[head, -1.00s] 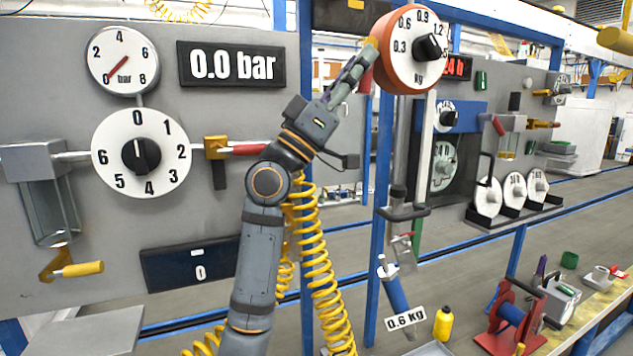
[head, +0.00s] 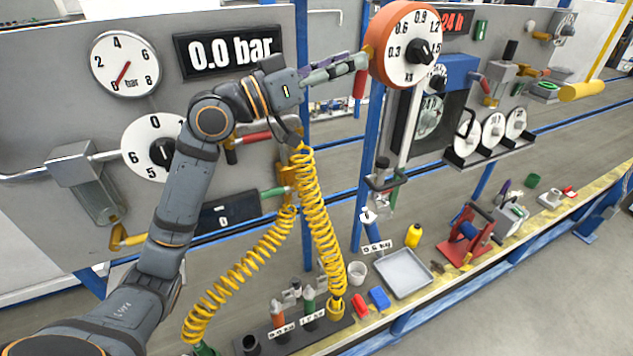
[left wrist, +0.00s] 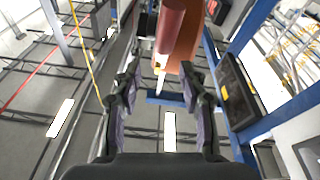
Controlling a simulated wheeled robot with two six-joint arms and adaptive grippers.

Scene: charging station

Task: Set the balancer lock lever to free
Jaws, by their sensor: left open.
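The balancer (head: 385,75) is an orange drum with a white kg dial and black knob at the upper right of the head view. A red lever (head: 360,84) hangs at its left side, pointing down; I take it as the lock lever. My left gripper (head: 358,66) reaches in from the left, its fingertips beside the drum just above the red grip. In the left wrist view, a dark red cylinder (left wrist: 171,28), apparently the lever, lies ahead between the spread fingers (left wrist: 160,74). The fingers are open; contact cannot be told. My right gripper is out of view.
A blue post (head: 370,150) stands below the balancer. A tool with a 0.6 kg tag (head: 375,247) hangs beneath. Yellow coiled hoses (head: 318,215) hang under my left arm. A grey panel (head: 60,100) with gauges stands left; the bench carries a grey tray (head: 404,272).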

